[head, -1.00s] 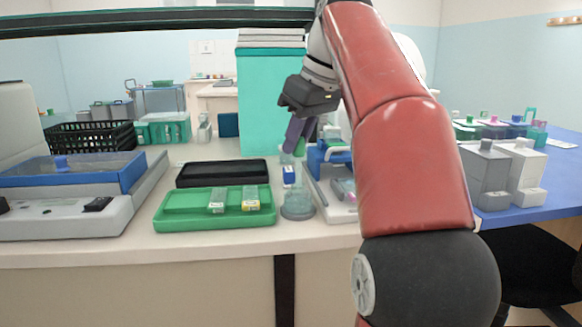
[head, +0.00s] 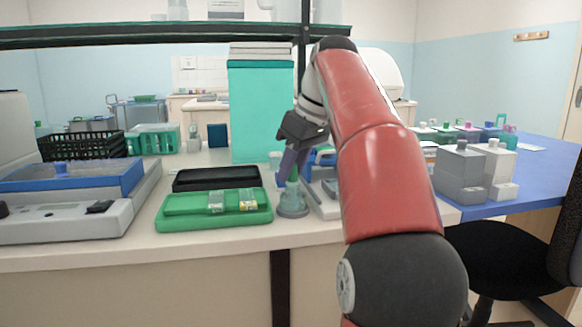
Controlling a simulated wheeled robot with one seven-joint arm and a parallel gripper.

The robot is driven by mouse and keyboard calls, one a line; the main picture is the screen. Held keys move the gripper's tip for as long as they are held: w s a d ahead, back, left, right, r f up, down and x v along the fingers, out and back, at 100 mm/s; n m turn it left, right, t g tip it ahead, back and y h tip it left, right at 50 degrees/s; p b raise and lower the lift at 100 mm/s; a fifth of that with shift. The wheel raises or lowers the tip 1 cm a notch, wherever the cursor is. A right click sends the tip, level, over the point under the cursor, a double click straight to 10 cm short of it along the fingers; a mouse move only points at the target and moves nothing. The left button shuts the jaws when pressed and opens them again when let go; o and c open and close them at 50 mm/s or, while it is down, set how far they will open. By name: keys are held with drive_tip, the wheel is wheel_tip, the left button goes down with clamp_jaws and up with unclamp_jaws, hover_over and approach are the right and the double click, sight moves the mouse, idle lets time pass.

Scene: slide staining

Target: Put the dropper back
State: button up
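My gripper (head: 287,170) points down above a grey-green, round-based holder (head: 293,207) near the front of the bench. Its purple-grey fingers are closed around the green end of the dropper (head: 294,174). The dropper is roughly upright over the holder's mouth. Its lower part is hard to make out, so I cannot tell how deep it sits in the holder. My arm covers part of the area to the right.
A green tray (head: 180,222) with two slides lies left of the holder, with a black tray (head: 215,178) behind it. A blue rack (head: 325,158) stands close on the right. A tall teal box (head: 258,110) stands behind.

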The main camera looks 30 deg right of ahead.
drive_tip(key=shift+o, duration=1.3)
drive_tip(key=shift+f+b, duration=0.35)
drive_tip(key=shift+b, duration=0.2)
drive_tip(key=s+p+v, duration=0.1)
drive_tip(key=p+v, duration=0.2)
drive_tip(key=v, duration=0.5)
drive_tip(key=s+a+f+m+h, duration=0.1)
drive_tip(key=s+a+f+m, duration=0.2)
drive_tip(key=a+f, duration=0.65)
drive_tip(key=s+a+f+m+t, duration=0.1)
drive_tip(key=s+a+f, duration=0.2)
drive_tip(key=s+f, duration=0.4)
drive_tip(key=s+a+f+m+h, duration=0.1)
drive_tip(key=s+f, duration=0.5)
drive_tip(key=f, duration=0.9)
drive_tip(key=shift+s+a+m+t, duration=0.3)
drive_tip(key=shift+s+a+t, duration=0.1)
drive_tip(key=shift+a, duration=0.5)
